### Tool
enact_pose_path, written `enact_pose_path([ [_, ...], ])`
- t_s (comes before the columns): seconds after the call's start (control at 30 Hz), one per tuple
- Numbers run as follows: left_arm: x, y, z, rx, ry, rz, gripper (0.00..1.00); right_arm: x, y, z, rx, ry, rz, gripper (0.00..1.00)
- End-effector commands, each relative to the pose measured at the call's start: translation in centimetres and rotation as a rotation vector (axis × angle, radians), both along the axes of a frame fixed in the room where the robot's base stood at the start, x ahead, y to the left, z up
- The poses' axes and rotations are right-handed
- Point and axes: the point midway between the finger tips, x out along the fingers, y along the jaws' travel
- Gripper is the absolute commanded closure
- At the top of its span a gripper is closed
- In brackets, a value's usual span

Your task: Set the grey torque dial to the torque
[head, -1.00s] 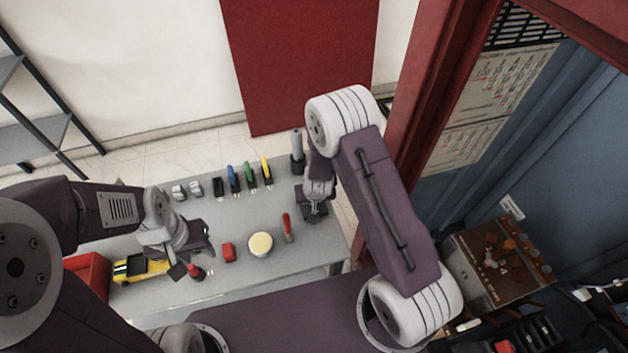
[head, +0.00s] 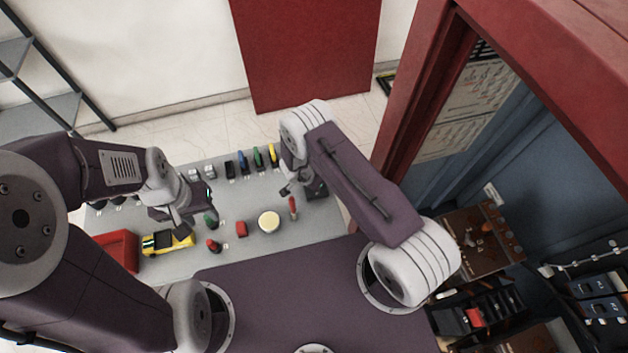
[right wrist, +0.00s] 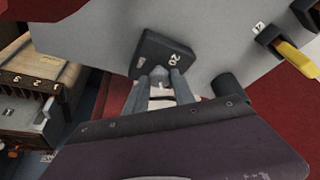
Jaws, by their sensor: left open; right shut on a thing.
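In the right wrist view a black block (right wrist: 168,50) with a white "20" label stands on the grey table (right wrist: 95,40). My right gripper (right wrist: 158,82) has its two fingers on either side of a small grey dial (right wrist: 158,74) at the near side of the block. It is shut on that dial. My left gripper (head: 183,217) is open and empty above the left part of the table, near a green-handled tool (head: 211,221).
A yellow toy-like tool (head: 168,241), red tray (head: 117,250), red-handled tool (head: 213,246), red block (head: 241,229), cream round tin (head: 269,221) and red screwdriver (head: 293,206) lie on the table. Colored-handled tools line the back edge. A red frame post (head: 425,95) stands to the right.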

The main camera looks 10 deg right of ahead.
Motion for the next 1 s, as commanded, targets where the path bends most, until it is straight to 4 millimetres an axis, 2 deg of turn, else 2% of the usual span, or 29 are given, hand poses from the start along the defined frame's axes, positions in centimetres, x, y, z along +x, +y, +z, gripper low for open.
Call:
enact_pose_path([
  [0.6,0.01,0.00,0.10,0.000,0.000,0.000,0.59,0.10,0.02,0.10,0.000,-0.002,-0.043,1.00],
  [0.63,0.01,0.00,0.10,0.000,0.000,0.000,0.59,0.11,0.02,0.10,0.000,-0.002,-0.043,0.67],
  [0.7,0.00,0.00,0.10,0.000,0.000,0.000,0.59,0.10,0.02,0.10,0.001,-0.001,-0.043,0.48],
  [1.0,0.00,0.00,0.07,0.000,0.000,0.000,0.59,0.03,0.07,0.11,0.001,0.000,-0.041,0.48],
])
